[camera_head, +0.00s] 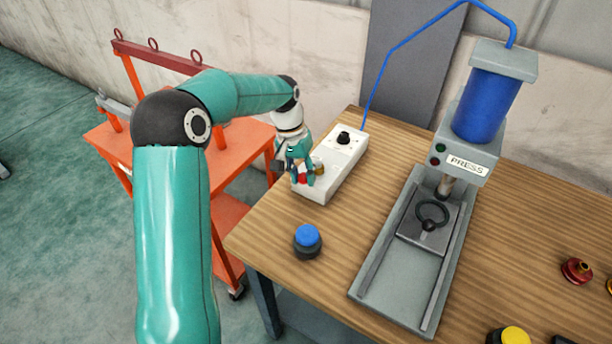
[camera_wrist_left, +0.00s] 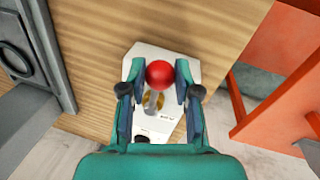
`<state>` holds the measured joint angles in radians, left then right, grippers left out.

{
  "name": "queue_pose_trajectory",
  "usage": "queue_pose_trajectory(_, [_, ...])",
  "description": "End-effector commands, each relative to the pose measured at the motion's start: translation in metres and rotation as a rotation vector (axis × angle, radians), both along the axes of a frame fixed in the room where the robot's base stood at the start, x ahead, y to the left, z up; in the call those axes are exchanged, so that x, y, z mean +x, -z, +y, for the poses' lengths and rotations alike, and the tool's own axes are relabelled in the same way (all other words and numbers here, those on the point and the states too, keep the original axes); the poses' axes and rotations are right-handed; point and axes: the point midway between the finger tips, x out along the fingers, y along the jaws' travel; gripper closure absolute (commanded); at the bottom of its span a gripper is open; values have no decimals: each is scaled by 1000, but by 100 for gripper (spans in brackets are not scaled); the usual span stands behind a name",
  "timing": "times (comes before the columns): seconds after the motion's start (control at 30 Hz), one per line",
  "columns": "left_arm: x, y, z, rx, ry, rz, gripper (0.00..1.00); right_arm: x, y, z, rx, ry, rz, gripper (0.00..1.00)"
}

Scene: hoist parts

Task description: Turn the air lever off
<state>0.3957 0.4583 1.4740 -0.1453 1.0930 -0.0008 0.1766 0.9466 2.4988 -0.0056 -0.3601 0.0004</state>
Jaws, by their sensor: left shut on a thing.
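The air lever has a red ball knob (camera_head: 302,178) at the near end of a white box (camera_head: 330,184) on the wooden table. In the left wrist view the red ball (camera_wrist_left: 159,74) tops a grey stem (camera_wrist_left: 153,101) rising from a brass base. My left gripper (camera_head: 304,182) reaches down over the box and is shut on the red ball, one finger on each side. The fingers partly hide the lever in the head view. My right gripper is not in view.
A press (camera_head: 462,150) with a blue cylinder stands right of the box, linked by a blue hose (camera_head: 405,43). A blue button (camera_head: 308,238) sits in front. An orange cart (camera_head: 240,150) stands left of the table. Small red parts (camera_head: 577,270) lie far right.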

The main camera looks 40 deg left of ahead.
Motion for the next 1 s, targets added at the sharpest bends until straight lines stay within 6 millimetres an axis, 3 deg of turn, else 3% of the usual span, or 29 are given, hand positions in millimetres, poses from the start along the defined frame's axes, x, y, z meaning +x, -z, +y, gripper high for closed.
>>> queue_pose_trajectory(0.23, [4,-4,3,9,-3,-18,100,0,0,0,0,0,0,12])
queue_pose_trajectory(0.27, [4,-4,3,9,-3,-18,64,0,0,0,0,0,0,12])
queue_pose_trajectory(0.4, [3,-3,2,7,-3,-13,43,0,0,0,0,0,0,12])
queue_pose_trajectory(0.77, [2,-4,2,4,-3,-8,43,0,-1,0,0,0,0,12])
queue_pose_trajectory(1.0, [0,-34,7,5,-3,-11,43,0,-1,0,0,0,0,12])
